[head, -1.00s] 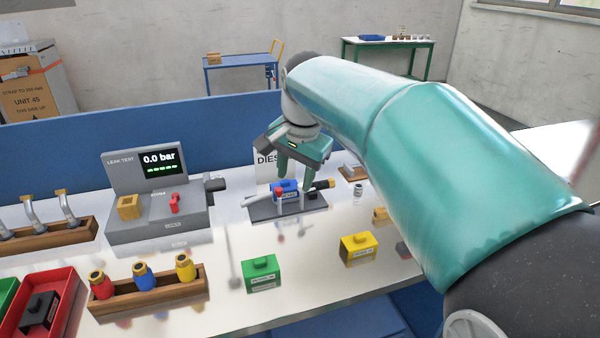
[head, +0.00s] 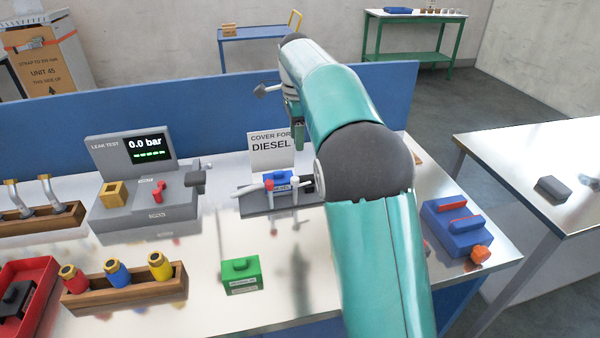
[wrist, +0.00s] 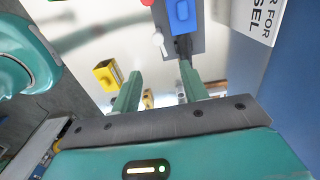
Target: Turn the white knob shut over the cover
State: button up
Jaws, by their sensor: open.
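The blue cover (head: 280,177) sits on the grey dispenser fixture (head: 262,206) on the bench, and a red part (head: 268,186) shows at its left. A white knob (head: 295,184) stands upright just right of the cover. The wrist view shows the blue cover (wrist: 183,16) at the top and a white knob (wrist: 159,42) below and left of it. My gripper (head: 298,133) is above the fixture, behind its right end. It is open and empty, apart from the knob. My arm hides the fixture's right end in the head view.
A sign reading "COVER FOR DIESEL" (head: 270,150) stands behind the fixture. The leak tester (head: 150,205) is left, a green block (head: 241,274) in front. A blue item with an orange knob (head: 455,225) lies right. Bench between is mostly clear.

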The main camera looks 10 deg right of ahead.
aim_at(295, 178)
jog(key=f, duration=0.8)
jog(key=a+f, duration=0.1)
jog(key=f, duration=0.4)
jog(key=shift+s, duration=0.25)
jog(key=shift+w+d, duration=0.1)
grip_shut()
